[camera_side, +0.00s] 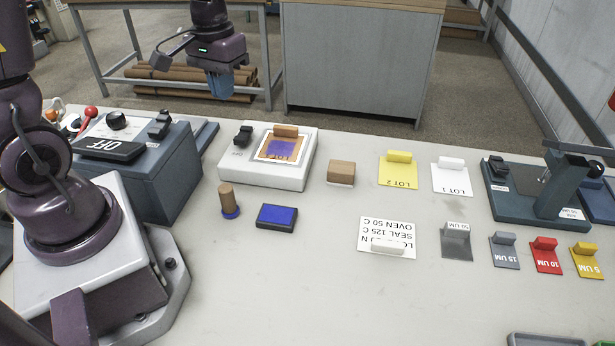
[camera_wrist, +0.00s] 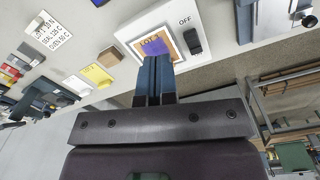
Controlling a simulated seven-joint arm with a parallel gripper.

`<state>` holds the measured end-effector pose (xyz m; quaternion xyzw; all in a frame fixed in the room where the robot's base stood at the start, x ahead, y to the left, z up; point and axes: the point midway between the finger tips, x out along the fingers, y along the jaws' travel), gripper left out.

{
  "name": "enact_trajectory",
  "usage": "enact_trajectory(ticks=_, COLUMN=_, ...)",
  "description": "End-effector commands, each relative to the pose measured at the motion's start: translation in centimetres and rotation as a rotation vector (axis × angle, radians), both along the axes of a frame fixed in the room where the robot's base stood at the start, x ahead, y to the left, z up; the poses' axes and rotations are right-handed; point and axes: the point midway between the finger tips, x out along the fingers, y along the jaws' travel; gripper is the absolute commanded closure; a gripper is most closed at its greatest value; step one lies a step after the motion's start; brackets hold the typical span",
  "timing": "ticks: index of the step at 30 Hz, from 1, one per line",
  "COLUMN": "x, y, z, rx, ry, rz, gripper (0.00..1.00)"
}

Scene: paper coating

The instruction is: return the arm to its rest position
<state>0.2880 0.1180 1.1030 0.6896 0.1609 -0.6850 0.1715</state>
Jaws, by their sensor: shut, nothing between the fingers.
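My gripper (camera_side: 220,86) is raised high above the far side of the bench, in the upper middle of the side view. Its blue fingers are together with nothing between them. In the wrist view the gripper (camera_wrist: 156,62) points toward a white device (camera_wrist: 126,33) with a switch marked OFF. The same white device (camera_side: 262,177) shows in the side view below the gripper, well apart from it. A framed sheet with a purple patch (camera_side: 280,149) lies on the device, with a wooden-handled block (camera_side: 285,131) at its far edge.
The bench (camera_side: 320,290) holds a stamp (camera_side: 227,201), an ink pad (camera_side: 277,217), a wooden block (camera_side: 341,172), yellow (camera_side: 398,174) and white (camera_side: 451,180) lot cards, a text card (camera_side: 385,235) and several coloured tabs. A blue-grey box (camera_side: 165,185) stands left. The bench's front middle is clear.

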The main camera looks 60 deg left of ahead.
Motion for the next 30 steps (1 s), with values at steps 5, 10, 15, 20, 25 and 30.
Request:
enact_trajectory(ticks=5, x=-3.2, y=-4.9, z=5.2, rx=0.045, ry=-0.119, rz=-0.172, gripper=1.00)
enact_trajectory(ticks=10, x=-6.5, y=-8.4, z=8.4, rx=0.086, ry=-0.247, rz=-0.315, gripper=1.00)
enact_trajectory(ticks=15, x=-8.6, y=-10.6, z=10.5, rx=0.119, ry=-0.380, rz=-0.408, gripper=1.00)
enact_trajectory(ticks=20, x=-9.2, y=-11.5, z=12.0, rx=0.132, ry=-0.464, rz=-0.450, gripper=1.00)
enact_trajectory(ticks=25, x=-9.2, y=-11.8, z=12.2, rx=0.131, ry=-0.476, rz=-0.465, gripper=1.00)
enact_trajectory(ticks=30, x=-9.2, y=-11.8, z=12.2, rx=0.131, ry=-0.476, rz=-0.462, gripper=1.00)
